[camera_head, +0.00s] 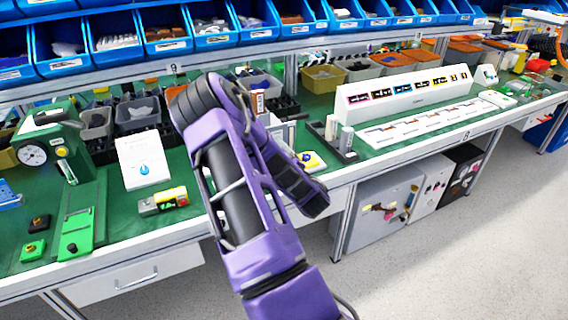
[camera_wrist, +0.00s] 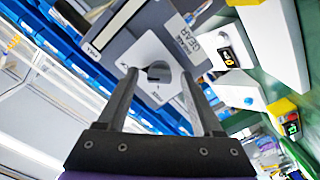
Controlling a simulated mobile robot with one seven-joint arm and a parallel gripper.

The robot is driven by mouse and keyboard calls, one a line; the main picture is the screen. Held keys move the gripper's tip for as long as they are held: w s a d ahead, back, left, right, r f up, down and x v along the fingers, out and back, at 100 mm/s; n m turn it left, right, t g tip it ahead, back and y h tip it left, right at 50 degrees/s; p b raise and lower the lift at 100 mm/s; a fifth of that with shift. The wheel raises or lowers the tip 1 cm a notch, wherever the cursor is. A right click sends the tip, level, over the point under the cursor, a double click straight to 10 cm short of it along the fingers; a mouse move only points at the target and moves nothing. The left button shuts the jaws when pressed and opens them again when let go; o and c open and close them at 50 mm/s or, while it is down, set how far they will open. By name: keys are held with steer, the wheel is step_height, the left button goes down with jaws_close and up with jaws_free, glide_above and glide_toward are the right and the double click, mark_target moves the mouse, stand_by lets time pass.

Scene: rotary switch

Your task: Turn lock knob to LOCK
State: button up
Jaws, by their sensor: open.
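In the wrist view, my gripper (camera_wrist: 158,74) is open, with its two dark fingers spread and nothing held between them. Beyond the fingertips is a white plate (camera_wrist: 148,52) with a rounded grey knob (camera_wrist: 158,70), which appears between the fingers. I cannot tell whether the fingers touch it, and the plate's small lettering is unreadable. A grey panel beside it carries a label reading "GEAR". In the head view, my purple arm hides the gripper and this plate. A white box with a blue knob (camera_head: 144,169) stands on the green bench (camera_head: 105,190) to the left.
White units (camera_wrist: 270,32) with small displays stand close on the right in the wrist view. Blue bins (camera_head: 115,38) line the shelf above the bench. A yellow-and-grey device (camera_head: 163,201) and a green press (camera_head: 55,145) stand at left. Open floor lies in front at right.

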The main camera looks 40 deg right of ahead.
steer(key=b+v, duration=0.2)
steer(key=v, duration=1.5)
steer(key=shift+d, duration=0.15)
steer(key=shift+w, duration=0.1)
